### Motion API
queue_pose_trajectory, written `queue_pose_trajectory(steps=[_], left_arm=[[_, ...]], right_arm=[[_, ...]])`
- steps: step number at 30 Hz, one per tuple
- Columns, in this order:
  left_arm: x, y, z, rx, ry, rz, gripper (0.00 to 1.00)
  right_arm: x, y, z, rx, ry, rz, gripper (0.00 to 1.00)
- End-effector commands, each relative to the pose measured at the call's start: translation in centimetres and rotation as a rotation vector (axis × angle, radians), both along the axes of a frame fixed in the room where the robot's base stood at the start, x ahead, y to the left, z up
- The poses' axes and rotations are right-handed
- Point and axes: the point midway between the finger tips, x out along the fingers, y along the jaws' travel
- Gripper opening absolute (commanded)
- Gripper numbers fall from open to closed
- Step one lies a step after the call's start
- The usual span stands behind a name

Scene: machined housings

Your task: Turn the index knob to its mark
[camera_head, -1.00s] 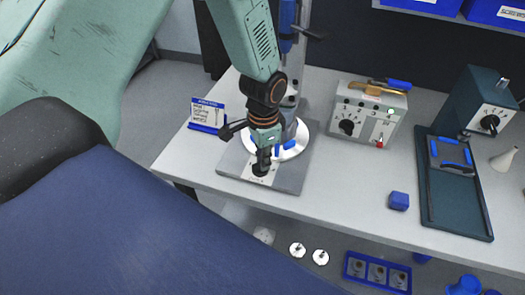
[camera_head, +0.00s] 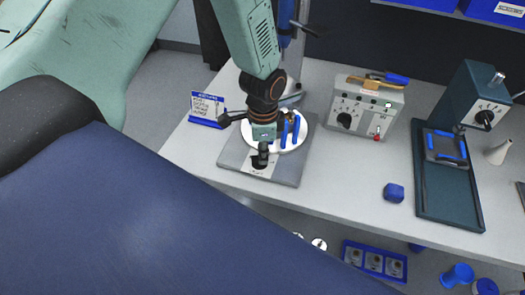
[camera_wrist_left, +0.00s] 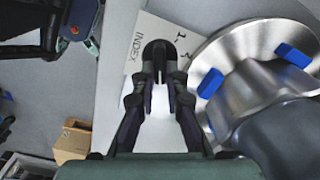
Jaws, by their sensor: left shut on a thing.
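The index knob (camera_wrist_left: 158,52) is black and round-headed, on a white plate (camera_wrist_left: 128,50) marked INDEX with the figures 1 and 2. In the head view the knob (camera_head: 260,162) sits at the front of the grey base plate (camera_head: 287,175). My left gripper (camera_wrist_left: 158,78) points down and is shut on the knob, one finger on each side. It also shows in the head view (camera_head: 262,150). The knob's pointer and its mark are hidden or too small to read. A silver round table (camera_wrist_left: 220,55) with blue clamps is beside the knob. My right gripper is not in view.
A grey control box (camera_head: 365,108) stands right of the base plate. A sign (camera_head: 206,107) stands to its left. The bench between the base plate and the cube is clear.

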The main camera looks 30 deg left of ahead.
Motion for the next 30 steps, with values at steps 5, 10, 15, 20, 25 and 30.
queue_pose_trajectory(steps=[5, 10, 15, 20, 25, 30], left_arm=[[0.0, 0.0, -0.1, -0.001, -0.001, 0.002, 0.16], [0.0, 0.0, 0.0, 0.0, 0.0, 0.002, 0.31], [0.0, 0.0, 0.0, 0.0, 0.0, 0.002, 0.35], [0.0, 0.0, 0.0, 0.0, 0.0, 0.002, 0.35], [0.1, 0.0, 1.5, -0.001, -0.004, 0.002, 0.35], [0.2, 0.0, 4.9, -0.001, -0.006, 0.002, 0.35]], right_arm=[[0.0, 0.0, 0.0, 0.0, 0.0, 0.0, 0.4], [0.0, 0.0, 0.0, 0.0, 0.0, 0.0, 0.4], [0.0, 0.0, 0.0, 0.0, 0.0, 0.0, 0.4], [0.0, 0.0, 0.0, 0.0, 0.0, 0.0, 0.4], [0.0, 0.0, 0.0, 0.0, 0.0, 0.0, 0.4], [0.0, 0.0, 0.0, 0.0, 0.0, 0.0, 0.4]])
